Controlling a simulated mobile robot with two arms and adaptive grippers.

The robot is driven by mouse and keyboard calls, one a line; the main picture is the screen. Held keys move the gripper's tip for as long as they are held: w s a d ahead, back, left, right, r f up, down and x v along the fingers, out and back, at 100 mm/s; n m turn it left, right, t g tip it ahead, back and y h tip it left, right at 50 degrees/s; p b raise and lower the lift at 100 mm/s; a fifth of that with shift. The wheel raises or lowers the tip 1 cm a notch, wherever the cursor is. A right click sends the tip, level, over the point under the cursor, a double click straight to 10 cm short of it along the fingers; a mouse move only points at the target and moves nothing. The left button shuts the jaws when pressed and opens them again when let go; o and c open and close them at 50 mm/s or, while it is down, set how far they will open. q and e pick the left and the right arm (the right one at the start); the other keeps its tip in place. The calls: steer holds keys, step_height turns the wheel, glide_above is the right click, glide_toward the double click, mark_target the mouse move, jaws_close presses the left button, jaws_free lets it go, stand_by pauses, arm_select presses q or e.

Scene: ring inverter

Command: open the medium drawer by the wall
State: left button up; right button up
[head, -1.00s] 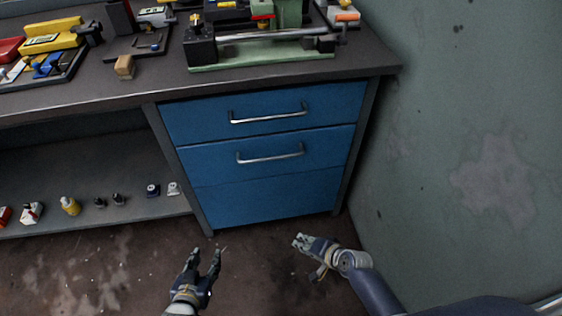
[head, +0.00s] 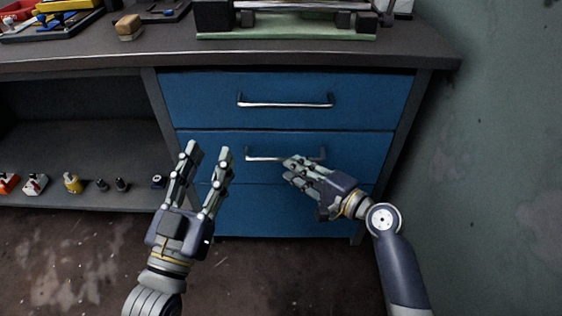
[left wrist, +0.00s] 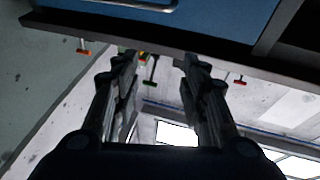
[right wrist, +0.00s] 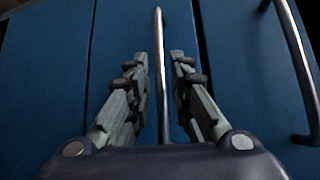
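The blue middle drawer (head: 215,146) has a silver bar handle (head: 258,157), and its front is flush with the cabinet. My right gripper (head: 288,167) is at the right part of this handle in the head view. In the right wrist view its fingers (right wrist: 161,62) are apart, with the handle bar (right wrist: 158,35) running between them and gaps on both sides. My left gripper (head: 208,150) is open and empty, pointing up in front of the left part of the drawers. The left wrist view (left wrist: 160,62) also shows its fingers apart.
The blue top drawer (head: 345,88) with its own handle (head: 285,104) is above, and a lower blue panel (head: 270,210) is below. The worktop (head: 120,60) overhangs the drawers. A wall (head: 500,160) stands close on the right.

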mark_target(282, 161)
steer(key=b+x, duration=0.1)
steer(key=x, duration=0.4)
steer(key=shift+w+a+f, duration=0.1)
steer(key=shift+w+a, duration=0.1)
steer(key=shift+w, duration=0.05)
arm_select(q)
steer(key=s+r+t+h, duration=0.1)
steer(key=s+r+t, duration=0.3)
steer(key=r, duration=0.2)
steer(key=shift+r+h, duration=0.3)
arm_select(e)
steer(key=shift+w+a, duration=0.25)
arm_select(q)
steer(key=shift+w, duration=0.1)
arm_select(e)
jaws_close()
